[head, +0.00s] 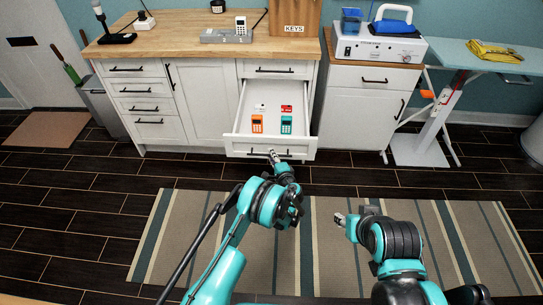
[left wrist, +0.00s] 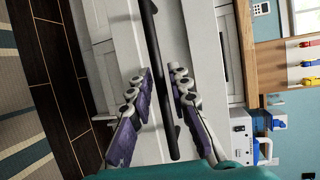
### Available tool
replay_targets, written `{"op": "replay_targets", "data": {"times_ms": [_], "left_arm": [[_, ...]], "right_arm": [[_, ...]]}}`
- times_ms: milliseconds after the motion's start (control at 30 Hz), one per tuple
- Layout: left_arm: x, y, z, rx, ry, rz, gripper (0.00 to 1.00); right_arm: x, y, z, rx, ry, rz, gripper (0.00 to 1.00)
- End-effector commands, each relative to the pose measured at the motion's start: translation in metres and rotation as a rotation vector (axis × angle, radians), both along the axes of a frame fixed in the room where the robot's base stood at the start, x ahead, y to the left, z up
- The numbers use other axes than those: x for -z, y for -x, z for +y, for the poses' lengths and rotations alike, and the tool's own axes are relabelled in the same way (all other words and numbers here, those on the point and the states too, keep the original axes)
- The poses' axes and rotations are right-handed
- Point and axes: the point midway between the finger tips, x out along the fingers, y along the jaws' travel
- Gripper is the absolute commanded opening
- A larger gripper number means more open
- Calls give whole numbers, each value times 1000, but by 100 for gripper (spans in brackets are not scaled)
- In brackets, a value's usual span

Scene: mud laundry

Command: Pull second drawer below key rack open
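The wooden key rack (head: 293,17) marked "KEYS" stands at the back of the counter. Below it, the top drawer (head: 277,65) is shut. The second drawer (head: 237,120) is pulled well out, with several small things inside. My left gripper (head: 273,156) is at its front, by the black handle (head: 255,153). In the left wrist view, the handle (left wrist: 154,35) runs between the spread fingers of my left gripper (left wrist: 162,75), with a gap visible beside it. My right gripper (head: 341,219) is over the striped rug, away from the drawer; its finger state is unclear.
The open drawer holds an orange device (head: 257,124), a teal device (head: 286,125) and a red item (head: 286,108). A cabinet (head: 362,110) stands to the right, and an ironing board (head: 490,55) beyond it. The rug (head: 330,260) in front is flat and clear.

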Motion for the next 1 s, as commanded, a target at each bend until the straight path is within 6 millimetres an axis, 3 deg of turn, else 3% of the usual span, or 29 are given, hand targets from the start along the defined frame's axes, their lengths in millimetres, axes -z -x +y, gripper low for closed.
{"op": "replay_targets", "data": {"times_ms": [433,1000], "left_arm": [[-12,60,-26,2,-1,0,18],[-13,65,-28,1,0,0,18]], "right_arm": [[0,0,0,0,0,0,40],[0,0,0,0,0,0,40]]}}
